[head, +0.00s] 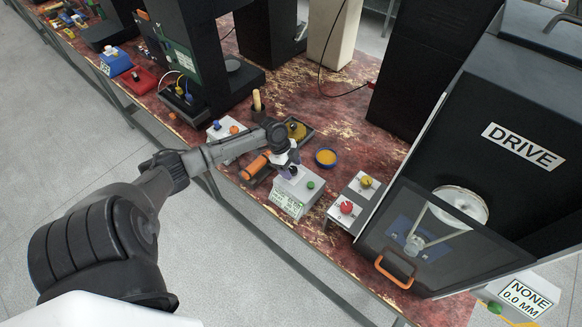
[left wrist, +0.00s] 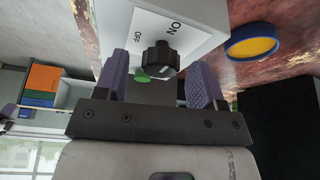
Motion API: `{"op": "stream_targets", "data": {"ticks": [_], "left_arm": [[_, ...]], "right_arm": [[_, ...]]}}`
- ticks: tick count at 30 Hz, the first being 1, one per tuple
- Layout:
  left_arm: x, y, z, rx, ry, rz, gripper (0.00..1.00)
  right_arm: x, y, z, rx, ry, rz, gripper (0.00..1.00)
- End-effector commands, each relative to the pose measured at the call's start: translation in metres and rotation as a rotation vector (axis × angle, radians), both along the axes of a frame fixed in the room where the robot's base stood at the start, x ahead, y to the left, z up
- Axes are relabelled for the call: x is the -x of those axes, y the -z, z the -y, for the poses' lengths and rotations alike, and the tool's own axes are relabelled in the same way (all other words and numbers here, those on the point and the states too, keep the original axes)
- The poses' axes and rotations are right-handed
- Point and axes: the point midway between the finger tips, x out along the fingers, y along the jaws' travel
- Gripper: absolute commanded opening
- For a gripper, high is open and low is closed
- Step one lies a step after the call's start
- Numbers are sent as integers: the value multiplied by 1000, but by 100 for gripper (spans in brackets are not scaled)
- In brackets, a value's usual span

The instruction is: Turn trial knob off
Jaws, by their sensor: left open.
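The trial knob (left wrist: 161,57) is black and sits on a white plate marked ON and OFF, on a pale box (head: 297,193). It is hidden behind my gripper in the head view. Its exact pointing is hard to read. My left gripper (head: 289,171) is over the box's top. In the left wrist view its purple fingers (left wrist: 160,72) are open, one on each side of the knob, with gaps visible between. A green button (head: 310,185) is on the same box and shows partly below the knob in the left wrist view (left wrist: 140,76).
A blue dish with yellow contents (head: 326,157) stands just behind the box. A control box with red and yellow knobs (head: 351,199) is to the right, beside the DRIVE machine (head: 520,150). An orange cylinder (head: 253,167) lies close left of my gripper.

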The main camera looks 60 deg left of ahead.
Motion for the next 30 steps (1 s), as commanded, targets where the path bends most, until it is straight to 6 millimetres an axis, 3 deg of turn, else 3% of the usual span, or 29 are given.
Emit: {"op": "stream_targets", "data": {"ticks": [9,24,30], "left_arm": [[0,1,1,0,0,0,63],[0,1,0,0,0,-1,16],[0,0,1,0,-13,-1,14]], "right_arm": [[0,0,3,10,-6,-1,0],[1,0,2,8,-6,-1,0],[1,-4,1,4,-2,0,0]]}}
